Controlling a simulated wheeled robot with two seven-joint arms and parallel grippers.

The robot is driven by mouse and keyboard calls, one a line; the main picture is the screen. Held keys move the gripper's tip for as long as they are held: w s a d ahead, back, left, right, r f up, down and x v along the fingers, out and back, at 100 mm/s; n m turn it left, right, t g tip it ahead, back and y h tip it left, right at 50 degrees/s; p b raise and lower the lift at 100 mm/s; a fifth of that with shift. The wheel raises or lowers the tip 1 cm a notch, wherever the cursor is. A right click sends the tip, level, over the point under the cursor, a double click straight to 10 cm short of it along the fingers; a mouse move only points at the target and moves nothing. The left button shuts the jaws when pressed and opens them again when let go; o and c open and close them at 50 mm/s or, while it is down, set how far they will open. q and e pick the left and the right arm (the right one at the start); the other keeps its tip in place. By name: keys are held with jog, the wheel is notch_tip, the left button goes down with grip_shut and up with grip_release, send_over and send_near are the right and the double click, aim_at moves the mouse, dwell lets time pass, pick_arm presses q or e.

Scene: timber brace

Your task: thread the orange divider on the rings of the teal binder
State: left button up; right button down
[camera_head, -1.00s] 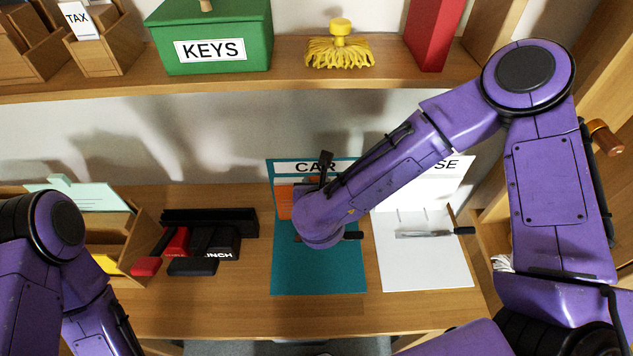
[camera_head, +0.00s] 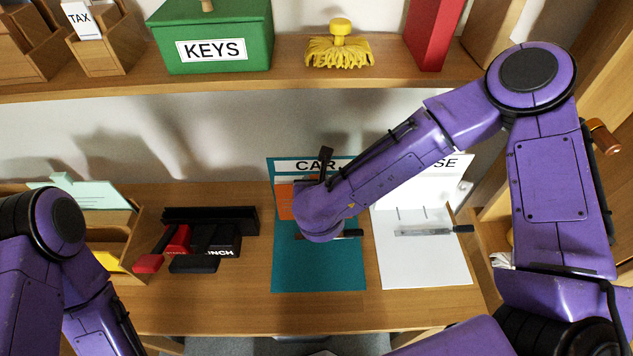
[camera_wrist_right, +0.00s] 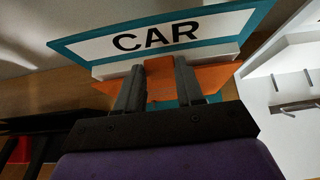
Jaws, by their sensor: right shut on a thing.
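The teal binder (camera_head: 318,270) lies open on the desk, one cover flat and the other standing at the back with a CAR label. A dark bar (camera_head: 348,233) shows across it; its rings are hidden by my right arm. The orange divider (camera_head: 284,201) is at the standing cover, partly covered by my arm. In the right wrist view, my right gripper (camera_wrist_right: 160,72) is shut on the orange divider (camera_wrist_right: 212,76), just in front of the CAR label. I cannot tell whether the divider touches the rings. My left arm shows at lower left, its gripper out of view.
An open white binder (camera_head: 420,265) lies close on the right, its ring bar visible. A wooden tray (camera_head: 130,235) with a mint card is further left. The shelf (camera_head: 300,78) crosses above.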

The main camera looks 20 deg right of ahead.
jog(key=shift+w+f, duration=0.1)
dwell(0.3)
jog(key=shift+c, duration=0.8)
grip_release()
jog(key=shift+w, duration=0.1)
notch_tip(320, 180, up, 8)
jog(key=p, duration=0.5)
